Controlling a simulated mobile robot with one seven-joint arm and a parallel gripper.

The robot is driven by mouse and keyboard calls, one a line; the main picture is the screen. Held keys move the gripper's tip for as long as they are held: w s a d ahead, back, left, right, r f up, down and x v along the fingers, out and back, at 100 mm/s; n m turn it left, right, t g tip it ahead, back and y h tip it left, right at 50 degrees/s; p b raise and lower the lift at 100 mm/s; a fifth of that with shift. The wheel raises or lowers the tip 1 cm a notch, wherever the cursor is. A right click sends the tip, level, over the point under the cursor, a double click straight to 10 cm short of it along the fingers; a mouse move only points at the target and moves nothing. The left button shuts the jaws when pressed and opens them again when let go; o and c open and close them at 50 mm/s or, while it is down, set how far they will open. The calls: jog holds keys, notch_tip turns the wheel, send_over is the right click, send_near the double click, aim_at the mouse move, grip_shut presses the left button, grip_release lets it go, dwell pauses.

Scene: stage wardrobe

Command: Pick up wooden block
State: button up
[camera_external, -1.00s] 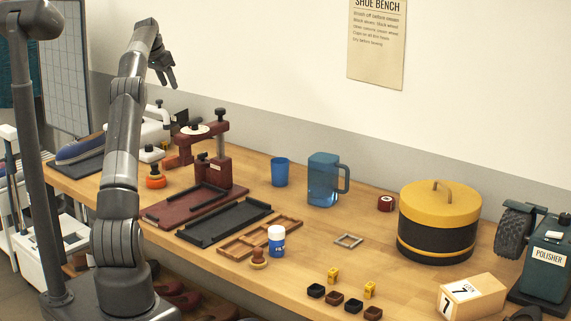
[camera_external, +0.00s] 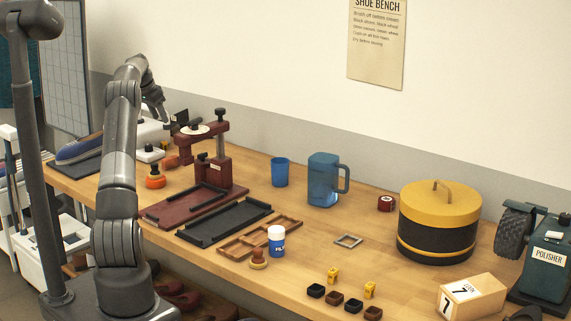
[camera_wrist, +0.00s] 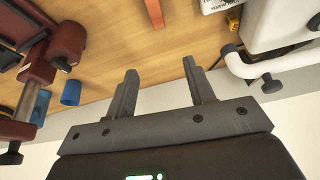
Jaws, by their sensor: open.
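A pale wooden block marked 7 (camera_external: 472,297) sits at the bench's front right, far from my gripper. I cannot tell which one the task names.
The dark red press (camera_external: 214,165) stands right of my gripper; it shows at left in the wrist view (camera_wrist: 68,45). A white machine with a curved arm (camera_wrist: 275,30) is on the other side. A blue cup (camera_external: 280,172) and blue jug (camera_external: 323,180) stand farther right. Bare wood lies between.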

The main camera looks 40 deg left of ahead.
send_near(171, 157)
jog(key=x, duration=1)
jog(key=shift+s+d+f, duration=0.1)
jog(key=shift+s+f, duration=0.05)
jog(key=shift+c, duration=0.3)
jog(key=c, duration=1)
